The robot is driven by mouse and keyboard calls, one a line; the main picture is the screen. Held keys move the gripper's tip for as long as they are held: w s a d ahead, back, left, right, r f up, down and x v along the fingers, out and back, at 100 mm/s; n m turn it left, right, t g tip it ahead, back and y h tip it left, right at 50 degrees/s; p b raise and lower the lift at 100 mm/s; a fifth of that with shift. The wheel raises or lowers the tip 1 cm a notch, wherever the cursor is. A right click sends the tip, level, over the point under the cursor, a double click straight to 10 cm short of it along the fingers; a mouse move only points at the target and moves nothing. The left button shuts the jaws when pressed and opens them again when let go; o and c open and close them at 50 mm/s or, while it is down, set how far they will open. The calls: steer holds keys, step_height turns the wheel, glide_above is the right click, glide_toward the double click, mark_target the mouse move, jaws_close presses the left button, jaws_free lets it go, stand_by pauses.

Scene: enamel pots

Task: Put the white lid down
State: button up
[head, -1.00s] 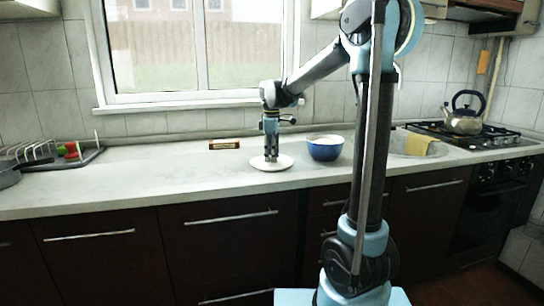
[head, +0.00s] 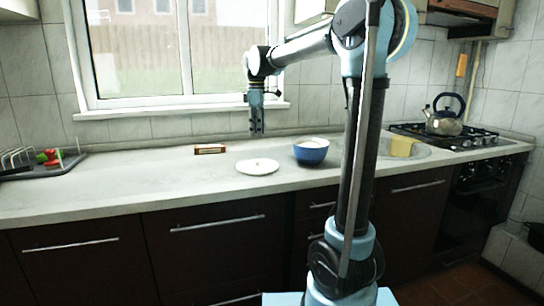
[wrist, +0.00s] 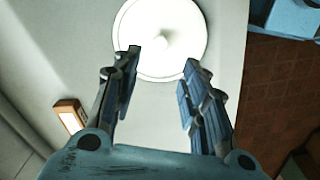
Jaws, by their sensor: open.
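The white lid (head: 257,167) lies flat on the countertop with its small knob up, left of the blue pot (head: 311,151). The pot's top looks open, with a pale inside. My gripper (head: 257,130) is raised above the lid, pointing down, and does not touch it. In the wrist view my gripper (wrist: 158,68) shows its two fingers spread apart and empty. The lid (wrist: 185,62) and its round knob lie below, beyond the fingertips.
A small brown box (head: 209,149) lies behind the lid on the countertop (head: 110,185). A dish rack (head: 45,165) is far left. The sink with a yellow cloth (head: 403,146) and a stove with a kettle (head: 444,115) are right. The counter left of the lid is clear.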

steer(key=s+d+f+m+t, duration=0.1)
steer(key=s+d+f+m, duration=0.35)
steer(key=s+d, duration=0.3)
steer(key=s+d+f+m, duration=0.45)
steer(key=s+d, duration=0.25)
steer(key=s, duration=0.2)
steer(key=s+d+f+m, duration=0.3)
steer(key=s+f, duration=0.4)
steer(key=f, duration=0.1)
steer(key=s+d+f+m+t, duration=0.1)
steer(key=s+d+f+m, duration=0.3)
steer(key=s+f, duration=0.4)
steer(key=shift+s+f, duration=0.15)
steer(key=shift+f, duration=0.5)
